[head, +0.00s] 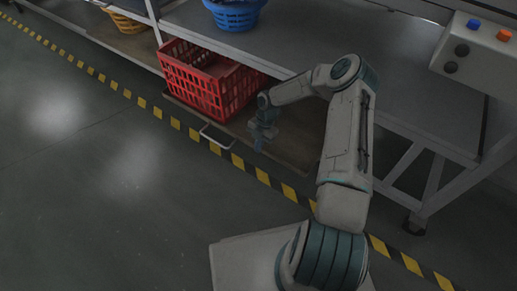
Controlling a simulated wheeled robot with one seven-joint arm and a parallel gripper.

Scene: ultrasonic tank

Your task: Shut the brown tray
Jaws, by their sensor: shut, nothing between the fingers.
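The brown tray (288,150) is a low, flat board under the grey bench, sticking out past the bench's front edge. A pale bar handle (216,138) is on its front edge. A red slatted crate (205,85) sits on the tray's left part. My gripper (258,147) points down over the tray's front edge, to the right of the handle. Its fingers are shut and empty. I cannot tell whether they touch the tray.
Another brown tray (140,44) with an orange basket is farther left under the bench. A blue basket (235,14) stands on the bench top (290,40). A control box (475,55) is at upper right, above a bench leg with a caster (413,225). The floor (90,190) in front is clear.

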